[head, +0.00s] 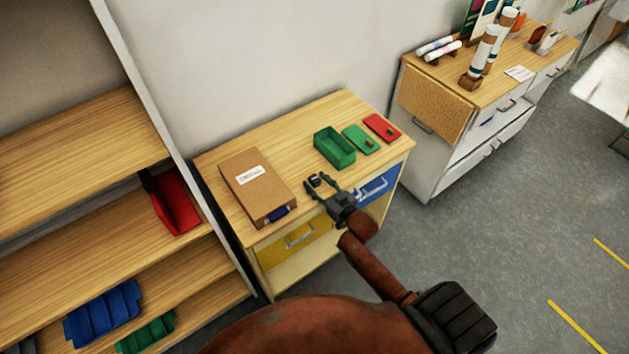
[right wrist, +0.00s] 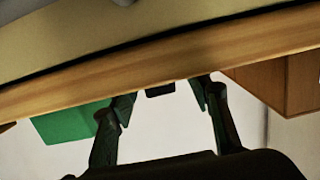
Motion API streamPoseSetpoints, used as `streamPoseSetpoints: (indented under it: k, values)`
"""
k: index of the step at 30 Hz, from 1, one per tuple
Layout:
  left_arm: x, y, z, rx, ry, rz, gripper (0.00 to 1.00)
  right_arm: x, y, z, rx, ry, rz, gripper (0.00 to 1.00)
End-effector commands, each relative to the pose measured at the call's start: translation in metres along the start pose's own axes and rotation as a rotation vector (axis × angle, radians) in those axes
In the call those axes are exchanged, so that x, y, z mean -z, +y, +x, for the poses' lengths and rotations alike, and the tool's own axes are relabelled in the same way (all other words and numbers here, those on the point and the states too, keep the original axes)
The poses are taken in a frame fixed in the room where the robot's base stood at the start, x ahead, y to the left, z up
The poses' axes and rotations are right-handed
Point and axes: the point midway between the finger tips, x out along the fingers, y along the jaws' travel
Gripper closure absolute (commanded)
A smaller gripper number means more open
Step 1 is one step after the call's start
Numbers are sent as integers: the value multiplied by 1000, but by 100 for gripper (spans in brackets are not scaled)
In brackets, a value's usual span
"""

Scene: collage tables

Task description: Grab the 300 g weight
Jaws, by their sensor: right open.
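A small dark weight (head: 314,181) stands on the wooden top of the small cabinet (head: 292,141), between the cardboard box and the green bin. Its marking is too small to read. In the right wrist view the dark weight (right wrist: 160,90) shows between the two fingertips. My right gripper (head: 320,182) is open at the cabinet's front edge, its fingers pointing at the weight with one on either side. I cannot tell whether either finger touches it. The right gripper also shows in the wrist view (right wrist: 162,98). My left gripper is not in view.
A cardboard box (head: 255,178) lies left of the weight; a green bin (head: 333,152) stands to its right. Green (head: 360,139) and red (head: 382,128) lids lie beyond the bin. Shelves (head: 75,190) with bins stand at left. Another cabinet (head: 465,125) stands at right.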

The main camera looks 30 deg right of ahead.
Motion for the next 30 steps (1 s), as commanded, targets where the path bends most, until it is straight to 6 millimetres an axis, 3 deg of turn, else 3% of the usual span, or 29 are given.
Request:
streamPoseSetpoints:
  k: [4, 24, 30]
  values:
    - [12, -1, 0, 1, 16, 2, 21, 0, 0, 0, 0, -1, 0, 55]
    - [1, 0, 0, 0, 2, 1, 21, 0, 0, -1, 0, 0, 0, 100]
    - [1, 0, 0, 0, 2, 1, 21, 1, 0, 0, 0, 3, -1, 100]
